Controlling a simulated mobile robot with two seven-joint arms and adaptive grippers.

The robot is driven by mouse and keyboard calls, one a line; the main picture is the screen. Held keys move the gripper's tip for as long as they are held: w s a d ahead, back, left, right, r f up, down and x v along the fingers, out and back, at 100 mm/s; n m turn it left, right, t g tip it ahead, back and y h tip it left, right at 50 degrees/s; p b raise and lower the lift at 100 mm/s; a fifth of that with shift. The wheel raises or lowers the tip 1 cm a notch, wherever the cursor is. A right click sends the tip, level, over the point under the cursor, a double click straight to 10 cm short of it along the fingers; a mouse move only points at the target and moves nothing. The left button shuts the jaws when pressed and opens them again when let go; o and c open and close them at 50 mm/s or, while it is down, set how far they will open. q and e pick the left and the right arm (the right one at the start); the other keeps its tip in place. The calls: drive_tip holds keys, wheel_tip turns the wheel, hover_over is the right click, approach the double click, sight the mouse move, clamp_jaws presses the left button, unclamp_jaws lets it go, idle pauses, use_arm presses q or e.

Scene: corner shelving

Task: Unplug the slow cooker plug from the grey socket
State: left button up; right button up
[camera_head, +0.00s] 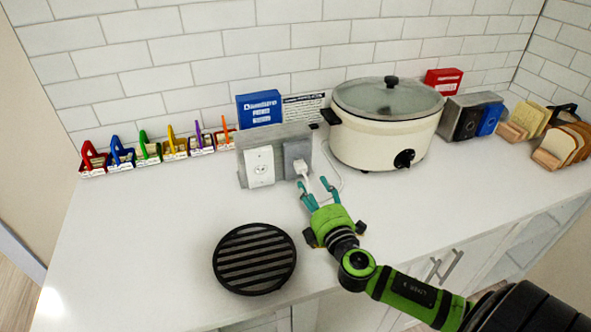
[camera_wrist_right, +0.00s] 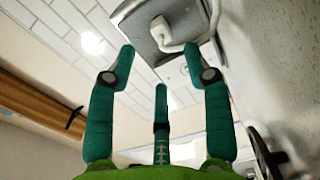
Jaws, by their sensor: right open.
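The grey socket (camera_head: 297,152) is on the right of a grey block on the counter, beside a white socket (camera_head: 260,166). The white plug (camera_head: 301,169) sits in the grey socket, and its cord (camera_head: 338,176) curves right toward the cream slow cooker (camera_head: 385,143). My right gripper (camera_head: 317,188) is open, just in front and to the right of the plug, apparently not touching it. In the right wrist view, the plug (camera_wrist_right: 161,30) and grey socket (camera_wrist_right: 141,32) show beyond the spread teal fingers (camera_wrist_right: 160,70). My left gripper is not in view.
A black round grate (camera_head: 255,259) lies on the counter in front of the sockets. A blue box (camera_head: 259,108) stands behind them. Coloured holders (camera_head: 148,152) line the wall at left. Bread slices (camera_head: 566,145) stand at far right. The front left counter is clear.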

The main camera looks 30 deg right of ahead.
sight(302, 172)
drive_tip(key=shift+f, duration=0.1)
drive_tip(key=shift+w+d, duration=0.1)
drive_tip(key=shift+w, duration=0.35)
drive_tip(key=x, duration=0.6)
drive_tip(key=shift+b, duration=0.35)
drive_tip(key=shift+w+d, duration=0.2)
drive_tip(key=shift+w, duration=0.4)
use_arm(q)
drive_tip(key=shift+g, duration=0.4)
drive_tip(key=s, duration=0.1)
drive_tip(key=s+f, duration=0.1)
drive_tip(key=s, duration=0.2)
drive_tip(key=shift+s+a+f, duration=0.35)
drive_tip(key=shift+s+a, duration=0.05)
use_arm(e)
drive_tip(key=shift+w+d, duration=0.1)
drive_tip(key=shift+w, duration=0.3)
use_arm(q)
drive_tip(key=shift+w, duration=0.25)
use_arm(e)
clamp_jaws()
drive_tip(key=shift+s, duration=0.1)
